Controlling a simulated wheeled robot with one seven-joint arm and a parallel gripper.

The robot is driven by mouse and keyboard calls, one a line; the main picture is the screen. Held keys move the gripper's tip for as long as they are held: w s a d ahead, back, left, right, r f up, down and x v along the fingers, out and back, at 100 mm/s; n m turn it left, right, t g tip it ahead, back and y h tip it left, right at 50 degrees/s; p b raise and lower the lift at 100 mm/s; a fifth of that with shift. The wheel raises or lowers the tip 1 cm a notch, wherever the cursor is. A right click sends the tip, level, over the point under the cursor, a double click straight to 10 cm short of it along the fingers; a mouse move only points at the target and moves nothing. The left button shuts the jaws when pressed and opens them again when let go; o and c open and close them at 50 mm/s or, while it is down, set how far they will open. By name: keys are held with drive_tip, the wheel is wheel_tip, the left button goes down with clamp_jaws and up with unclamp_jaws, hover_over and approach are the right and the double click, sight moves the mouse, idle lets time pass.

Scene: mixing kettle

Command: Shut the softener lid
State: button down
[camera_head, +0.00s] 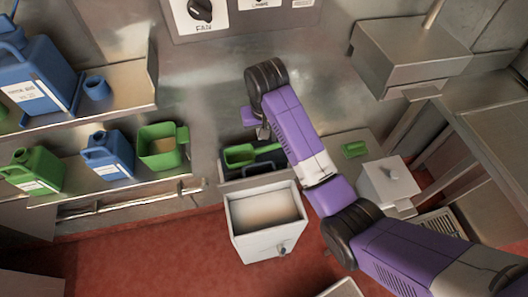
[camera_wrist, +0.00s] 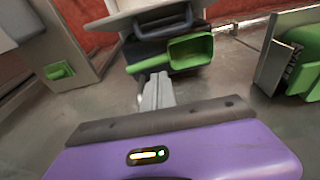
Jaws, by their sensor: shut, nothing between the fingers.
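No label reading softener shows, so I cannot tell for sure which part is its lid. A white box (camera_head: 250,243) with an open top, a pale inside and a small tap stands in the lower middle of the head view. My gripper (camera_wrist: 155,85) is shut and empty, close beside the dark tray. In the head view my arm partly hides it.
A smaller white box (camera_head: 388,188) with a knobbed top stands to the right, near a green block (camera_head: 354,149). Shelves with blue jugs (camera_head: 108,157) and a green open container (camera_head: 162,147) are at left. A metal box (camera_head: 410,55) is at upper right.

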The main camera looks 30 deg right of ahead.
drive_tip(key=f, duration=0.2)
drive_tip(key=s+f+p, duration=0.1)
drive_tip(key=f, duration=0.4)
drive_tip(key=shift+s+a+f+p, duration=0.15)
drive_tip(key=shift+a+f+p, duration=0.05)
drive_tip(key=shift+f+p, duration=0.2)
drive_tip(key=shift+s+a+f, duration=0.2)
drive_tip(key=shift+s+f, duration=0.1)
drive_tip(key=shift+s, duration=0.2)
